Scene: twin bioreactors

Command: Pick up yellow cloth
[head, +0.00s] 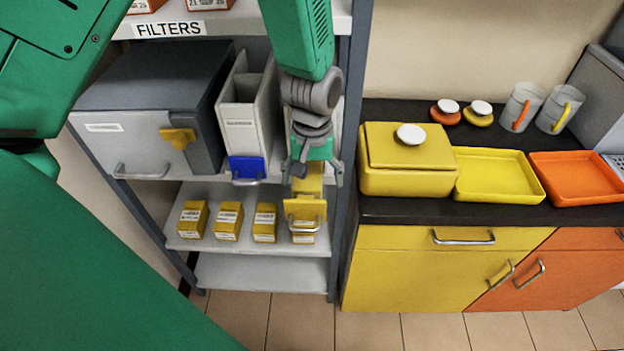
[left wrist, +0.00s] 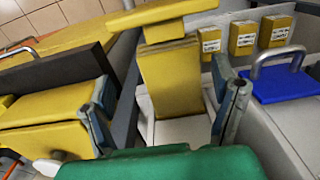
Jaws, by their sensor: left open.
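A flat yellow piece that looks like the folded yellow cloth (head: 309,183) lies in a pale bin with a yellow front (head: 305,209) and metal handle, which juts out from the shelf. My left gripper (head: 313,172) points down just above it, open. In the left wrist view the yellow cloth (left wrist: 171,78) shows between the two spread fingers, one on each side, with the pale bin floor (left wrist: 180,131) around its near end. I cannot tell whether the fingers touch it. My right gripper is not in view.
A pale bin with a blue front (head: 247,169) stands left of the yellow one, then a grey cabinet (head: 155,95). Small yellow boxes (head: 228,221) line the shelf below. A rack post (head: 349,150) stands right. The counter holds a yellow box (head: 408,180) and trays (head: 497,178).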

